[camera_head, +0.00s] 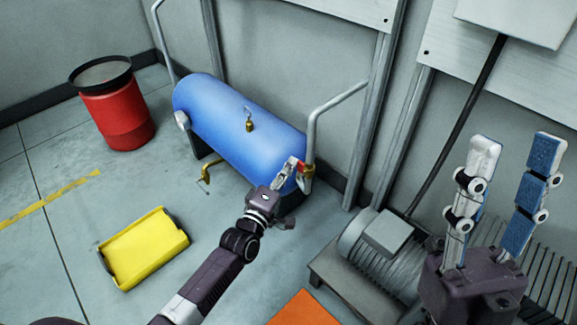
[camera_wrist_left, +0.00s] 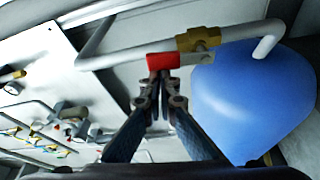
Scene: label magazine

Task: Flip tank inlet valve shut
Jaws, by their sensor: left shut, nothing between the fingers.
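The blue tank (camera_head: 235,125) lies on its side by the wall, with a grey pipe (camera_head: 333,101) at its right end. On that pipe is a brass inlet valve (camera_head: 307,178) with a red lever (camera_head: 300,166). In the left wrist view the brass valve (camera_wrist_left: 197,40) sits near the tank's elbow, and the red lever (camera_wrist_left: 166,61) lies roughly along the pipe. My left gripper (camera_head: 292,168) is shut and empty, its fingertips (camera_wrist_left: 159,80) right at the lever; I cannot tell if they touch it. My right gripper (camera_head: 515,142) is open and empty, away from the valve.
A red bin (camera_head: 118,118) and a yellow tray (camera_head: 145,247) stand on the floor at the left. A motor (camera_head: 376,245) on a base is right of the tank. A brass drain tap (camera_head: 206,174) juts from the tank's lower front. Floor between tray and tank is clear.

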